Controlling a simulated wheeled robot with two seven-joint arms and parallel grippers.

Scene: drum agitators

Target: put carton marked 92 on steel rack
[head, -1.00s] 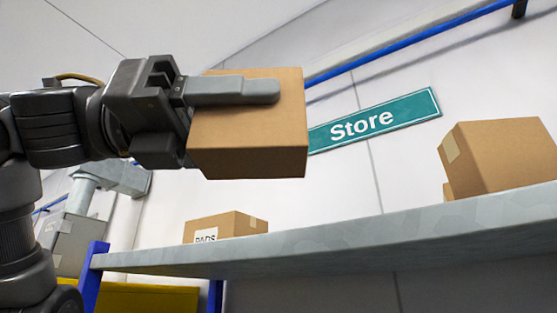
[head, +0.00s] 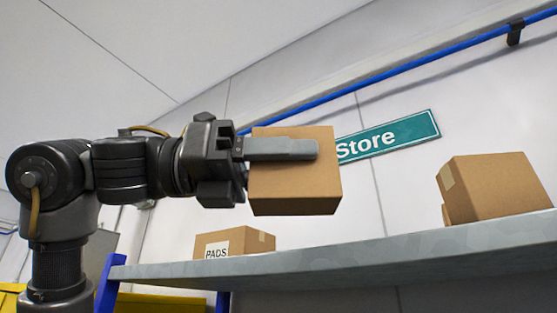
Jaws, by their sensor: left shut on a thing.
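My left gripper (head: 282,149) comes in from the left in the head view and is shut on a plain brown carton (head: 295,190). One grey finger lies across the carton's near face. No number shows on the faces in view, so I cannot tell if it is the one marked 92. The carton is held level, above the grey shelf of the steel rack (head: 330,258) in the picture and apart from it. The top of the shelf is hidden, as I see it from below. My right gripper is not in view.
A carton labelled PADS (head: 235,243) stands on the shelf at the left. Another brown carton (head: 492,186) stands at the right, with part of one more behind it. Between them the shelf edge looks free. A green Store sign (head: 388,137) and a blue pipe (head: 400,70) are on the wall behind.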

